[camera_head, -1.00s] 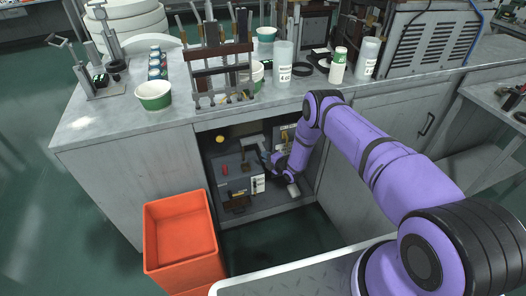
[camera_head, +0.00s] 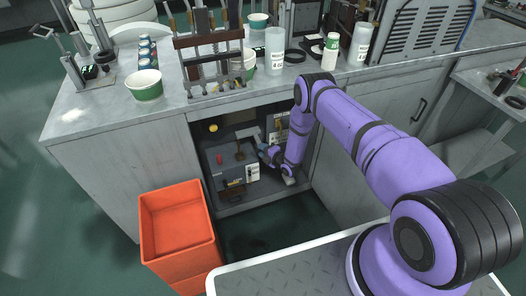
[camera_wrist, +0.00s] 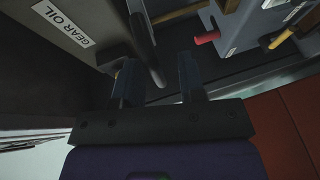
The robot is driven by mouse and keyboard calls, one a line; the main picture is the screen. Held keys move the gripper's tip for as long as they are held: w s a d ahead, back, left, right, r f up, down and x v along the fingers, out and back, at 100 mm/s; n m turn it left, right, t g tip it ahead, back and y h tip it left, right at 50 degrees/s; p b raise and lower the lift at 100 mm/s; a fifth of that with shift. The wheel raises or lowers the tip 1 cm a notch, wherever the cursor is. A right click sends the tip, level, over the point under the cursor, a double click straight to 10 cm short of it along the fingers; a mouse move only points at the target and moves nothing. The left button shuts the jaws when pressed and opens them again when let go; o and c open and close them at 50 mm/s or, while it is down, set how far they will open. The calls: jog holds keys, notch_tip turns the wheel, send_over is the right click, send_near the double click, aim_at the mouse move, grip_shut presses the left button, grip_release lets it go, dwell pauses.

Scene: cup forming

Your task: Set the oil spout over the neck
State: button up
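My gripper (camera_head: 262,148) is inside the open cabinet under the counter, small and dark in the head view. In the wrist view my gripper (camera_wrist: 158,84) has its two dark fingers apart. A dark, narrow tube-like piece (camera_wrist: 149,45) comes down from the top, its lower end between or behind the fingers; I cannot tell whether it is the oil spout or whether the fingers touch it. A dark container (camera_wrist: 95,25) at upper left carries a "GEAR OIL" label (camera_wrist: 62,23). I cannot make out its neck.
A grey box (camera_wrist: 235,25) with a red knob (camera_wrist: 207,38) is close on the right in the wrist view. The cabinet wall (camera_head: 320,165) is close to my arm's right. An orange bin (camera_head: 177,230) stands outside; cups and a tool rack (camera_head: 210,60) stand on the counter.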

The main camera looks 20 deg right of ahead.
jog(key=v, duration=1)
jog(key=shift+s, duration=0.35)
jog(key=shift+d, duration=0.15)
